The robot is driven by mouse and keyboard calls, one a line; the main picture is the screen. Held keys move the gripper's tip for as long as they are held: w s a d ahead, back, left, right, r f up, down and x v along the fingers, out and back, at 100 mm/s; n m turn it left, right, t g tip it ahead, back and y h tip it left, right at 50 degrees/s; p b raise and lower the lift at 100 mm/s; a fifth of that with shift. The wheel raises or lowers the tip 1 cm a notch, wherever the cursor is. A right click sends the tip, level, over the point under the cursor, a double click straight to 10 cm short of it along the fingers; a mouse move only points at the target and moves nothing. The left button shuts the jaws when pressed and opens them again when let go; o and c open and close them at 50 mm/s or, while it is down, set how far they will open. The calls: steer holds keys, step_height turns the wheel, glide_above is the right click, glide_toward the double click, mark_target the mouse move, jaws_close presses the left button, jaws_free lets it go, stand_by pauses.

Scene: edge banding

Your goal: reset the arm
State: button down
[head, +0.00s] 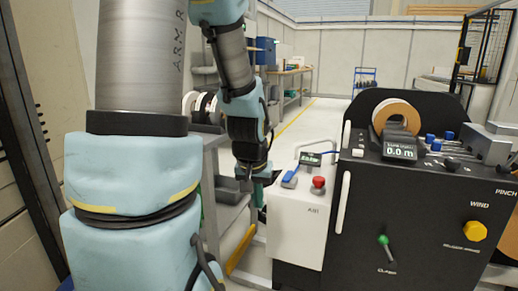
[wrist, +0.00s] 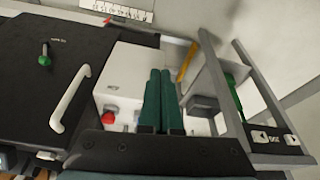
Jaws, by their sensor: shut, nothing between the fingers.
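My gripper (wrist: 163,100) shows in the wrist view as two green fingers lying side by side, shut with nothing between them. In the head view my arm hangs down left of centre, and my gripper (head: 260,194) is low beside the left edge of the white box (head: 295,228). In the wrist view the fingers overlap the white box (wrist: 127,73); I cannot tell the distance between them.
The black edge-banding machine (head: 420,195) stands at the right, with a white handle (head: 342,202), a green-knobbed lever (head: 384,241) and a tape roll (head: 397,115). The white box carries a red button (head: 318,183). A grey rack (head: 215,190) stands left of my gripper.

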steer(key=s+a+r+n+g+p, duration=0.2)
steer(key=s+a, duration=0.5)
step_height(320, 180, up, 16)
steer(key=p, duration=1.5)
steer(key=shift+w+d+f+m+y, duration=0.25)
steer(key=shift+m+y, duration=0.05)
steer(key=shift+y, duration=0.1)
